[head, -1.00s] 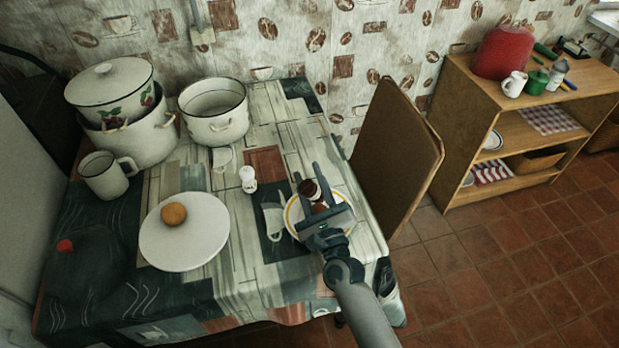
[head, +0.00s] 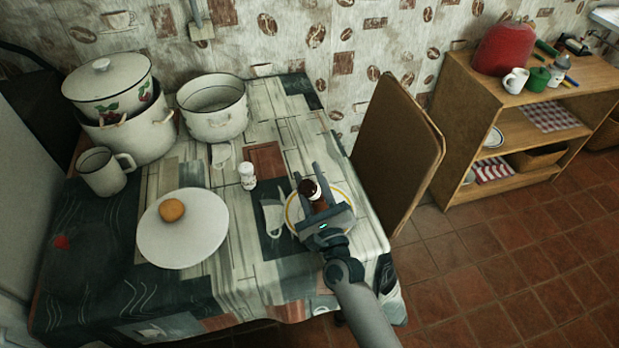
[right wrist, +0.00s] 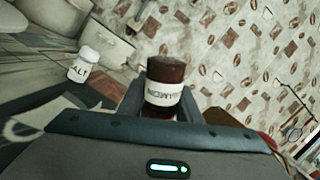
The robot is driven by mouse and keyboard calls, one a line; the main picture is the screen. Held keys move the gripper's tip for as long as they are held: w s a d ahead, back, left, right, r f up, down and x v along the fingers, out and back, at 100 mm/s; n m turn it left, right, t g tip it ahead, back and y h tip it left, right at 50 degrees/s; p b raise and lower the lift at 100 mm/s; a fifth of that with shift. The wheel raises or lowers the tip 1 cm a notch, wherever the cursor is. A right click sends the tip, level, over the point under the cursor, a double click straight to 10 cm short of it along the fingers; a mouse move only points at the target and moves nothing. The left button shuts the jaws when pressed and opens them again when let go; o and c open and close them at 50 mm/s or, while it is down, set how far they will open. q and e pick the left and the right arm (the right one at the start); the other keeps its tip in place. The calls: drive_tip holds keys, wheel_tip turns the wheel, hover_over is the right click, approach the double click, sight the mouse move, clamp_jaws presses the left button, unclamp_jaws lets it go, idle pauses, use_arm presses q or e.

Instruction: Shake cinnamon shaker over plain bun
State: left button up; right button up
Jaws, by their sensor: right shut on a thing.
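My right gripper (head: 319,206) is shut on the cinnamon shaker (head: 318,204), a dark brown jar with a white label. In the right wrist view the shaker (right wrist: 165,88) sits between the fingers, its lettering appearing inverted. The gripper is above a white plate with a yellow rim (head: 292,213) and hides much of it; I cannot tell what lies under the shaker. A plain golden-brown bun (head: 172,210) lies on a larger white plate (head: 182,245) to the left, well apart from the shaker. My left gripper is not in view.
A salt shaker (head: 247,176) stands between the two plates. Enamel pots (head: 213,108) and a mug (head: 104,172) stand at the back and left. A chair (head: 397,150) stands at the table's right.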

idle(0.4)
wheel_tip(320, 180, up, 5)
wheel_tip(320, 180, down, 5)
drive_tip(key=shift+f, duration=0.1)
drive_tip(key=shift+r, duration=0.2)
